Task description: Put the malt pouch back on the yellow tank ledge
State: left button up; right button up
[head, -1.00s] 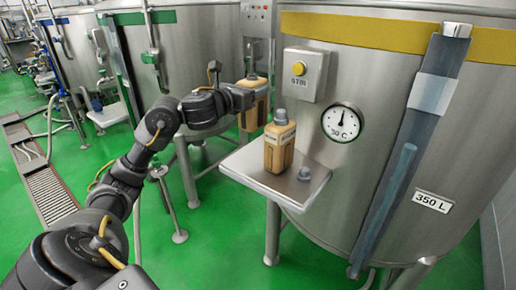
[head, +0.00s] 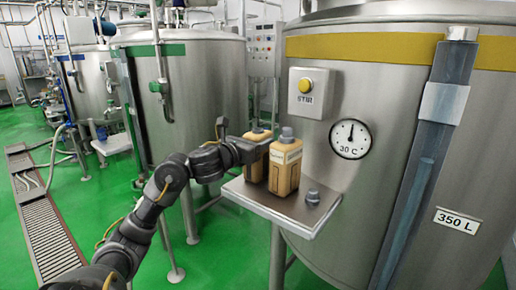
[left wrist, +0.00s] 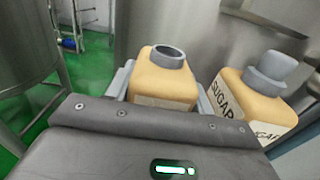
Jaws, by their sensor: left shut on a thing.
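My left gripper (head: 250,150) is shut on a tan pouch (head: 256,134), which I take as the malt pouch; its label is not readable. In the left wrist view this pouch (left wrist: 164,78) sits upright between the fingers, its grey neck open and uncapped. In the head view it is at the left edge of the ledge (head: 284,210), partly hidden behind the sugar pouch (head: 284,168). I cannot tell whether its base touches the ledge. The ledge is a grey metal shelf on the tank with the yellow band (head: 370,47). My right gripper is not in view.
The capped sugar pouch also shows close on the right in the left wrist view (left wrist: 257,90). A loose grey cap (head: 313,197) lies on the ledge's right part. The STIR button box (head: 305,92) and a dial (head: 350,139) are on the tank wall.

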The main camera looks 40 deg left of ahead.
pick_arm(q)
jog(key=o, duration=1.5)
jog(key=shift+s, duration=0.15)
